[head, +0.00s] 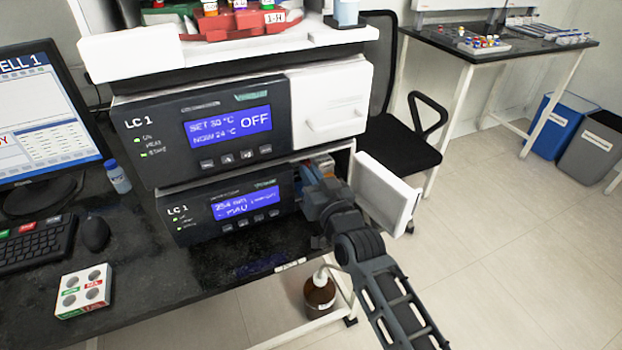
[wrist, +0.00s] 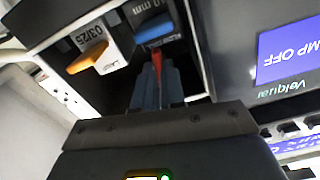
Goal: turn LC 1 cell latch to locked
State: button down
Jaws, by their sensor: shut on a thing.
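The lower LC 1 module (head: 228,212) has its white door (head: 387,192) swung open on the right. My gripper (head: 318,180) reaches into the open bay from the right. In the wrist view, my gripper (wrist: 157,82) has its grey fingers closed on a narrow red lever (wrist: 157,58), which appears to be the cell latch. Just above it is a blue block (wrist: 155,30) with a label ending in "mm", which appears to be the cell. The fingers hide much of the lever, so its exact angle and any lock marking cannot be read.
An orange handle (wrist: 92,57) on a white part labelled 03/25 sits left of the fingers in the wrist view. The upper LC 1 module (head: 230,128) is above. A brown bottle (head: 319,293) stands below the bench, and a chair (head: 395,140) is behind the door.

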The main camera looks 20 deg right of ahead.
jog(key=shift+f+n+b, duration=0.1)
jog(key=shift+n+b, duration=0.5)
jog(key=shift+n, duration=0.5)
jog(key=c, duration=1.2)
grip_release()
jog(key=shift+s, duration=0.1)
jog(key=shift+s, duration=3.85)
